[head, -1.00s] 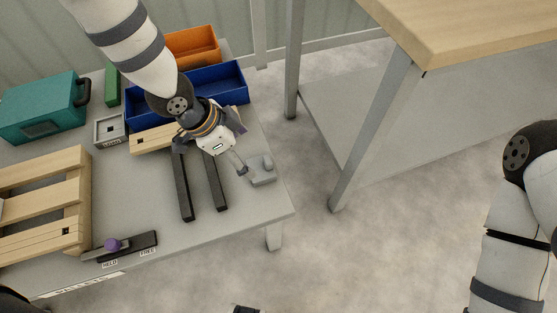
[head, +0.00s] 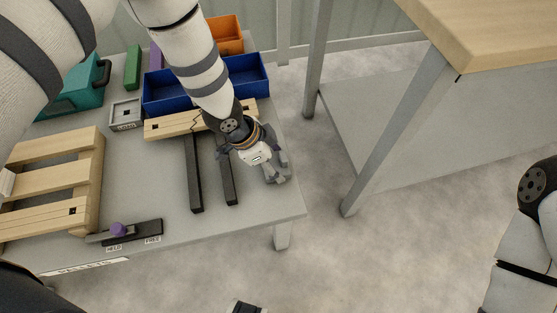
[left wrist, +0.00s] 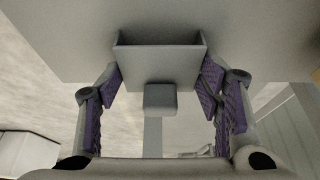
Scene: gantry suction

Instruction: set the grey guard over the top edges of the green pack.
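The grey guard (head: 278,174) lies near the right edge of the grey table, partly hidden by my left gripper (head: 262,165) in the head view. In the left wrist view the guard (left wrist: 160,58) shows a flat plate with raised side walls and a square knob (left wrist: 160,97). My left gripper's purple-padded fingers (left wrist: 160,88) are spread on both sides of the knob, apart from it. A narrow green block (head: 133,67) stands at the back of the table; I cannot tell whether it is the green pack.
Two dark bars (head: 194,180) lie left of the guard. A wooden pallet (head: 85,185) and a purple-knobbed lever (head: 118,230) are farther left. Blue bins (head: 172,92), an orange bin (head: 225,35) and a teal case (head: 82,92) stand behind. A wood-topped bench (head: 490,40) stands right.

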